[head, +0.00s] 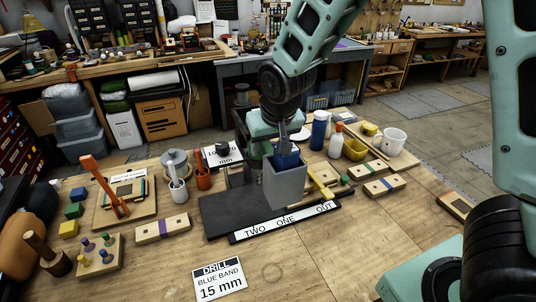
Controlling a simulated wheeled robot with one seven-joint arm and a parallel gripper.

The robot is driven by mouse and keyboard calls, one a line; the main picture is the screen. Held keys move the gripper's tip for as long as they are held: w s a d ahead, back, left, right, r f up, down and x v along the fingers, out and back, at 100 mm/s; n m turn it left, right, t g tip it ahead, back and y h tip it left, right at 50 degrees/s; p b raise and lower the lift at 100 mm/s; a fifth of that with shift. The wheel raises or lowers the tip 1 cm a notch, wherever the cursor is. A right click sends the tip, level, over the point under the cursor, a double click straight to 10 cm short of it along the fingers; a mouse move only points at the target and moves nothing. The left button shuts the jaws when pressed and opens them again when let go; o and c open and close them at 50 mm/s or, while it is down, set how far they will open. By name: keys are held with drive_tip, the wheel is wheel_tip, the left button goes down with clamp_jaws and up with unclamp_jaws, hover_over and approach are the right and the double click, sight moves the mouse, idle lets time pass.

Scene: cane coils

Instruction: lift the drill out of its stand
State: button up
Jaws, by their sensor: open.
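A grey box-shaped holder (287,188) stands on a dark base board (222,215) near the middle of the workbench. A blue part (288,160) shows at the holder's open top; it looks like the drill or its band, but most of it is hidden inside the holder. My gripper (284,147) is open, pointing down directly above the blue part. I cannot tell whether its fingers touch or straddle it. A label strip (285,222) reading "TWO ONE OUT" lies along the base's front. A card (219,280) reads "DRILL BLUE BAND 15 mm".
A yellow-handled tool (321,184) lies close right of the holder. A blue bottle (319,130), a white bottle (336,141) and a yellow bin (355,149) stand behind right.

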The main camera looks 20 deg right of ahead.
drive_tip(key=shift+f, duration=0.25)
idle(0.3)
clamp_jaws()
drive_tip(key=shift+w+r, duration=0.1)
